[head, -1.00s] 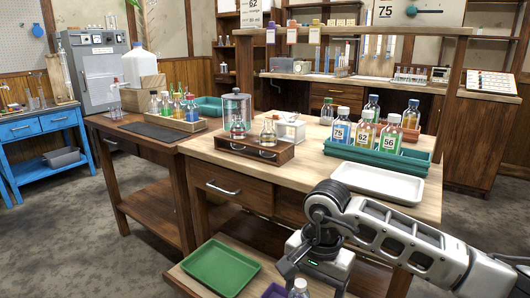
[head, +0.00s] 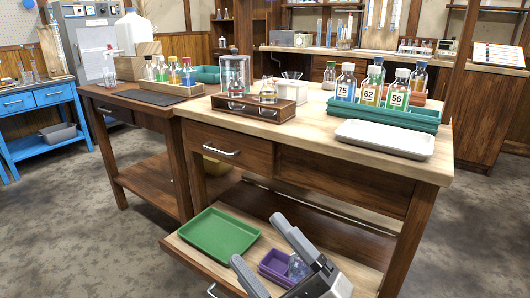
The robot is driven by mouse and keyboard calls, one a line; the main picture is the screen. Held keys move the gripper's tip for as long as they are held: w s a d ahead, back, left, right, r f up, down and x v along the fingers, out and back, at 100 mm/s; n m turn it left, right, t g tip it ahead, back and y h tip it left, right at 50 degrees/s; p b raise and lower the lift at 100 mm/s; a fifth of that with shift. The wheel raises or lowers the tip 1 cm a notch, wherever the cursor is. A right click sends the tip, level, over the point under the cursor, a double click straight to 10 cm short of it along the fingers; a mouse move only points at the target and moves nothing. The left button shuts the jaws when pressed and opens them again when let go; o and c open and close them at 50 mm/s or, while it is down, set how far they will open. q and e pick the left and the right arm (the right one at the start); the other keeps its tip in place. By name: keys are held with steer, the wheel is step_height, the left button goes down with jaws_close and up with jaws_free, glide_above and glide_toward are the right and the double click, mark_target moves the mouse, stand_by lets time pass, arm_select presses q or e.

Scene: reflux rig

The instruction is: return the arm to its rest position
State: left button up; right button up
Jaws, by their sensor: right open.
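My right gripper (head: 257,239) is at the bottom of the head view, with its two grey fingers spread wide apart. It is open, with nothing seen between the fingers. It shows in front of the low pull-out shelf (head: 352,272), near a purple tray (head: 270,266). A small clear glass piece (head: 298,267) shows at the purple tray, partly hidden by a finger. Most of my right arm is out of the picture. My left gripper is not in view.
A green tray (head: 218,235) lies on the low shelf. On the table above stand a white tray (head: 385,139), a teal rack (head: 400,118) with numbered bottles and a wooden stand (head: 255,110) with glassware. Open floor (head: 70,240) lies at the left.

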steer(key=s+d+f+m+g+h+b, duration=0.15)
steer(key=d+f+m+h, duration=0.3)
steer(key=f+m, duration=0.5)
steer(key=s+d+f+m+g+h+b, duration=0.1)
steer(key=s+d+f+m+g+h, duration=0.15)
steer(key=f+m+h, duration=0.5)
arm_select(q)
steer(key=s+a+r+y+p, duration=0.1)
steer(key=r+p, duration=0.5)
steer(key=p, duration=0.6)
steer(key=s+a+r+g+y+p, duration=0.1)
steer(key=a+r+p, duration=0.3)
steer(key=p, duration=0.9)
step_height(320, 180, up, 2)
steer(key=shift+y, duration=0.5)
arm_select(e)
steer(key=s+d+r+m+g+h, duration=0.1)
steer(key=s+d+r+m+h, duration=0.1)
steer(key=d+r, duration=0.4)
step_height(320, 180, up, 5)
steer(key=shift+s+d+f+m+g, duration=0.15)
steer(key=shift+s+d+m+g, duration=0.2)
steer(key=shift+s+m, duration=0.25)
